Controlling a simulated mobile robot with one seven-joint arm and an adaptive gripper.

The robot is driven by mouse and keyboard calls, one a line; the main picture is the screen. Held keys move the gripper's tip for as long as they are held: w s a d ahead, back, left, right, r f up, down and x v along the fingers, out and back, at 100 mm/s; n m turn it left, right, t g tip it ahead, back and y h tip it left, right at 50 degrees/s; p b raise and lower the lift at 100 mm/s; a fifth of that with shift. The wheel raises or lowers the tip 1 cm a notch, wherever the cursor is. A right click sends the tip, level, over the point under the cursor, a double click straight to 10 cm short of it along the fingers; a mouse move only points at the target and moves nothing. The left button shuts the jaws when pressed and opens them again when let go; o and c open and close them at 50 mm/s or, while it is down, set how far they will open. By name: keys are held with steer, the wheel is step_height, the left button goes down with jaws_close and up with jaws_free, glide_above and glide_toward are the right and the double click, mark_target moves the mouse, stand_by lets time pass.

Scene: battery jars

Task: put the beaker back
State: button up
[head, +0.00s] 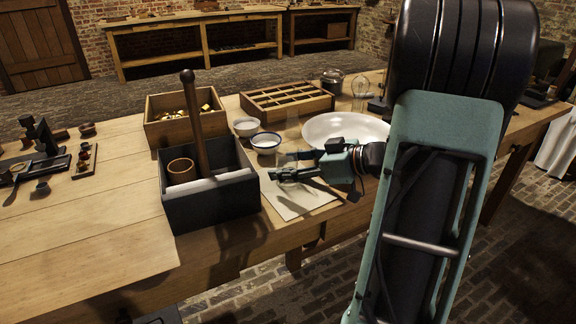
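My gripper (287,166) reaches in from the right, low over a pale sheet (297,202) on the workbench. Its fingers point left, with one dark finger above the other in the picture. A faint, clear glass-like shape (292,142) shows just behind and between the fingers; it may be the beaker, but its outline is too faint to be sure. I cannot tell whether the fingers touch it or how far apart they are.
A dark open box (212,208) with a wooden post and brown cup stands left of my gripper. Two small bowls (266,140), a wide white dish (318,130) and a divided wooden tray (287,111) are behind. The left bench front is clear.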

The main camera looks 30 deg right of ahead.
steer(key=shift+r, duration=0.1)
steer(key=shift+r+p, duration=0.15)
steer(key=shift+p, duration=0.2)
steer(key=p+v, duration=0.1)
steer(key=v, duration=1.1)
